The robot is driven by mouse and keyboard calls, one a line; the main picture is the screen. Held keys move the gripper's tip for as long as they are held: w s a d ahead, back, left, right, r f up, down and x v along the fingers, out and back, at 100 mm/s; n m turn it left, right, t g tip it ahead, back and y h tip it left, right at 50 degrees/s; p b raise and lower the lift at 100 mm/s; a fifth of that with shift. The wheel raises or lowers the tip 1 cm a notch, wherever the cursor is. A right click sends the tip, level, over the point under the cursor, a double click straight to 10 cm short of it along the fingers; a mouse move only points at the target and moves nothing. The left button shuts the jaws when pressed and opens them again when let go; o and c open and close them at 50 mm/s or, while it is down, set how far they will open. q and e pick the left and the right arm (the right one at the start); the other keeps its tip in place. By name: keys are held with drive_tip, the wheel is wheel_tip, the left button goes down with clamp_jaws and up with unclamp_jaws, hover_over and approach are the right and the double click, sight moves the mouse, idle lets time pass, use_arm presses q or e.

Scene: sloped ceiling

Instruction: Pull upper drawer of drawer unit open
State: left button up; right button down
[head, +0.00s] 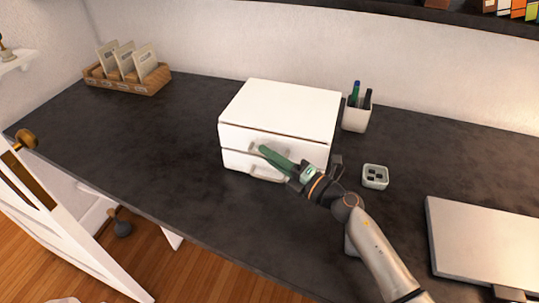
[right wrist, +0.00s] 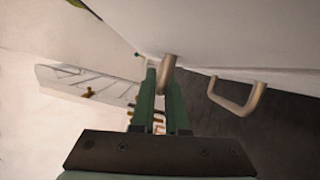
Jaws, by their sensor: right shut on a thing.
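The white drawer unit (head: 283,105) stands on the dark desk, with two drawers facing me. Its upper drawer (head: 235,136) looks flush with the body, with no clear gap. The upper drawer's handle (head: 256,148) is a short metal bar; it also shows in the right wrist view (right wrist: 168,66). My right gripper (head: 264,151) has green fingers, which show in the right wrist view (right wrist: 160,88) shut on this handle. The lower drawer's handle (right wrist: 240,102) is free beside the fingers. My left gripper is not in view.
A pen cup (head: 356,117) stands right of the unit, and a small square holder (head: 375,176) is nearer to me. A closed silver laptop (head: 485,240) lies at the right. A wooden file rack (head: 128,75) is at the back left. The desk before the unit is clear.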

idle(0.8)
drive_tip(key=shift+s, duration=0.2)
drive_tip(key=s+a+p, duration=0.4)
drive_tip(key=s, duration=0.7)
drive_tip(key=shift+s+p, duration=0.35)
drive_tip(key=shift+p, duration=0.05)
drive_tip(key=c, duration=0.9)
unclamp_jaws()
drive_tip(key=shift+d, duration=0.1)
